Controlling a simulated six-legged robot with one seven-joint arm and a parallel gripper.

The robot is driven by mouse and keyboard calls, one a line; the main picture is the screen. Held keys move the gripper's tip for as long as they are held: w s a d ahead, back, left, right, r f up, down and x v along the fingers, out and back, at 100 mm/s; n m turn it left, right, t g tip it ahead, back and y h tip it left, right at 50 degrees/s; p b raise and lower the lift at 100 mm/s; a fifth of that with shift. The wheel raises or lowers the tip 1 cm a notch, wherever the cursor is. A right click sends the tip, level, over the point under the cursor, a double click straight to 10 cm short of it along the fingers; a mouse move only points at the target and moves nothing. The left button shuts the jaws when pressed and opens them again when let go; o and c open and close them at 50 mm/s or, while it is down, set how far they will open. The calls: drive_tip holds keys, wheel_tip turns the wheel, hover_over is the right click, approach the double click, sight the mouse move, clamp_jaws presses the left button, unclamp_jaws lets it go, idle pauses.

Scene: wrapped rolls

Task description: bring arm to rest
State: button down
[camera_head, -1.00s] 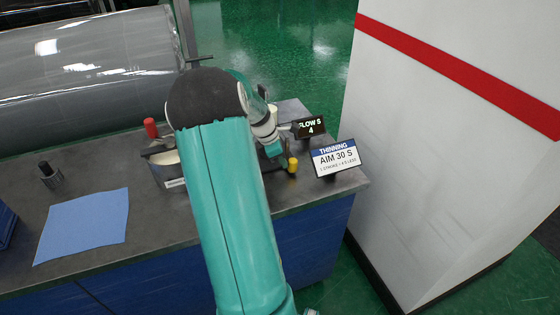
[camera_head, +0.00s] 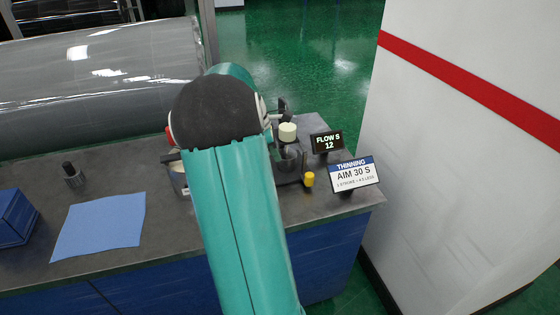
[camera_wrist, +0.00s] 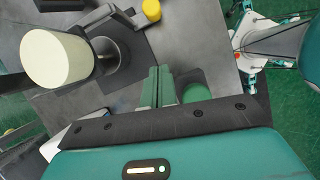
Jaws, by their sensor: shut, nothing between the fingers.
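My teal arm crosses the middle of the head view and hides part of the bench behind it. My gripper is hidden behind the arm there. In the wrist view my gripper (camera_wrist: 158,86) shows its two green fingers together, with nothing between them. In the wrist view the fingertips are over the grey bench top, apart from a pale cylinder (camera_wrist: 57,60) on a dark fitting. In the head view the pale-topped cylinder (camera_head: 288,132) stands on the bench just right of my arm.
The bench (camera_head: 90,250) holds a blue cloth (camera_head: 98,226), a dark small weight (camera_head: 73,175), a yellow knob (camera_head: 309,179), a flow display (camera_head: 327,142) reading 12 and a thinning sign (camera_head: 354,174). A wrapped roll (camera_head: 100,85) lies behind. A white wall (camera_head: 460,160) stands right.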

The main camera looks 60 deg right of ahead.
idle(0.6)
drive_tip(key=w+a+r+m+t, duration=0.1)
drive_tip(key=w+a+r+t, duration=0.15)
drive_tip(key=a, duration=0.55)
drive_tip(key=w+a+r+m+t, duration=0.1)
drive_tip(key=w+a+r, duration=0.25)
drive_tip(key=a, duration=0.45)
drive_tip(key=w+a+r+m+t, duration=0.1)
drive_tip(key=w+a+r+t, duration=0.15)
drive_tip(key=a, duration=0.55)
drive_tip(key=s+a+r+m+t+y, duration=0.1)
drive_tip(key=s+a, duration=0.3)
drive_tip(key=a, duration=0.8)
drive_tip(key=s+a+r+m+t+y, duration=0.1)
drive_tip(key=s+a, duration=0.4)
drive_tip(key=a, duration=0.7)
drive_tip(key=shift+a+r+m+t, duration=0.2)
drive_tip(key=shift+a+m+t, duration=0.15)
drive_tip(key=shift+m+t, duration=0.4)
drive_tip(key=shift+s+d+m, duration=0.1)
drive_tip(key=shift+d+m, duration=0.05)
drive_tip(key=shift+m, duration=0.1)
